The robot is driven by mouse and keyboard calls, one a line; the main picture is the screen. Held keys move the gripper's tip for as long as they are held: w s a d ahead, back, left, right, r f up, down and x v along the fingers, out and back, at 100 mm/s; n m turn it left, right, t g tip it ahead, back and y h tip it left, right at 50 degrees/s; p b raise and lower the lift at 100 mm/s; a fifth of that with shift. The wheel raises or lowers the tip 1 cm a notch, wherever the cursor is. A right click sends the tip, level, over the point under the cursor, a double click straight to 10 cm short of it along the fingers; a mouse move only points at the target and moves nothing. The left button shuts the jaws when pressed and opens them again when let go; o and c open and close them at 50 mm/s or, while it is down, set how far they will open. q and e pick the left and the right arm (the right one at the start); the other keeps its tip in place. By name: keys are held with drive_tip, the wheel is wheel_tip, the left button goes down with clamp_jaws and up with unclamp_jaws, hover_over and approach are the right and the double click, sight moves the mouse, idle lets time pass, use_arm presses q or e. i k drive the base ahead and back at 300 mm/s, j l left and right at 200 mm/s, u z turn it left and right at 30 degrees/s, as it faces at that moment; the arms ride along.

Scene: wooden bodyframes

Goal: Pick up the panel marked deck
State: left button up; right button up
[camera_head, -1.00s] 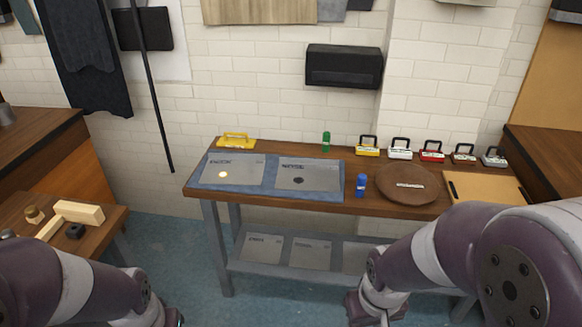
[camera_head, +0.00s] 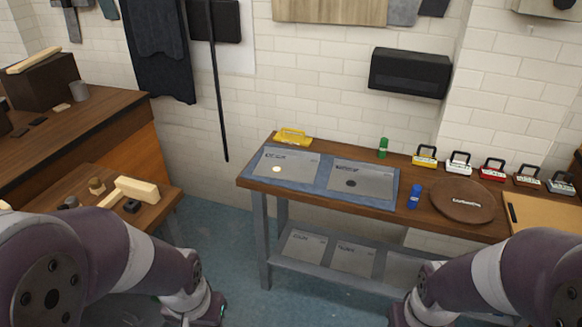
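Two grey panels lie flat, side by side, on a blue mat (camera_head: 322,190) on the wooden workbench. The left panel (camera_head: 300,163) has a pale round spot and a label that appears to read DECK. The right panel (camera_head: 362,185) has a dark round spot, and its label is too small to read surely. Both of my arms come in at the bottom of the view, well in front of the bench and apart from the panels. My grippers are below the picture's edge, so their fingers are hidden.
A brown disc (camera_head: 462,201) and several small labelled cases are at right. More panels (camera_head: 353,259) lie on the lower shelf. A low table (camera_head: 165,202) with wooden pieces stands left.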

sight(275, 162)
drive_tip(key=i+j+z, duration=0.15)
drive_tip(key=i+z, duration=0.2)
drive_tip(key=i, duration=0.35)
drive_tip(key=i+j+z, duration=0.4)
drive_tip(key=i, duration=0.25)
drive_tip(key=i+j+z, duration=0.35)
drive_tip(key=i+j, duration=0.2)
drive_tip(key=i, duration=0.05)
